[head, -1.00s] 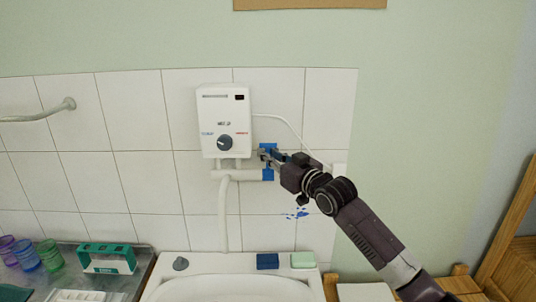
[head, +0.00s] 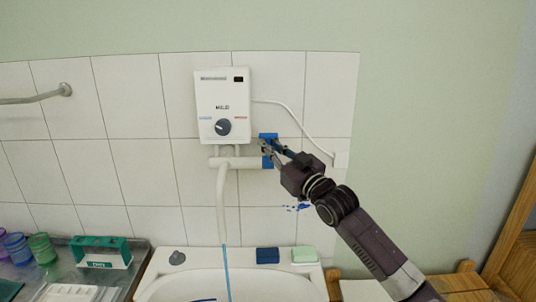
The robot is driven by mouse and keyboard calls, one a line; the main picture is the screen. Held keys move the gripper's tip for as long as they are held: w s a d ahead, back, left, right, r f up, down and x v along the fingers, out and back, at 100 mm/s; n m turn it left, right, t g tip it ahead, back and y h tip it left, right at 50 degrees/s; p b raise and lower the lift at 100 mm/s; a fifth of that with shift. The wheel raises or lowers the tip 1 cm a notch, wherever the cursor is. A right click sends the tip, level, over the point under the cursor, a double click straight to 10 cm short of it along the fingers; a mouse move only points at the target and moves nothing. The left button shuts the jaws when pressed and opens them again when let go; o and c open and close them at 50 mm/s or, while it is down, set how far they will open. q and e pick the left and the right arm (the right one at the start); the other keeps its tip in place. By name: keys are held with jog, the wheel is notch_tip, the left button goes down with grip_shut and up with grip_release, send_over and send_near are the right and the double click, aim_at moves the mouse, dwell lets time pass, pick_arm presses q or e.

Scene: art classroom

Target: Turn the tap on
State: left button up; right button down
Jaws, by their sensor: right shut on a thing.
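The blue tap handle (head: 268,137) sits at the right end of a white pipe below the white water heater (head: 223,98). My right gripper (head: 271,150) is shut on the blue tap handle, reaching in from the lower right. Its fingers partly hide the handle. The white spout (head: 221,200) hangs down from the pipe. A thin blue stream of water (head: 227,272) runs from it into the white sink (head: 180,285). My left gripper is not in view.
A blue sponge (head: 267,256) and a pale green soap block (head: 304,254) lie on the sink's back edge. A green box (head: 101,252) and several coloured cups (head: 41,248) stand at the left. A white cord (head: 290,116) runs beside the heater.

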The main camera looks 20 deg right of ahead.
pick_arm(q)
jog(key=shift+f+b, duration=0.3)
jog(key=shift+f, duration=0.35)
pick_arm(e)
jog(key=shift+s+t, duration=0.15)
jog(key=shift+t, duration=0.15)
jog(key=c, duration=2)
grip_release()
jog(key=v, duration=1.2)
jog(key=shift+f, duration=0.1)
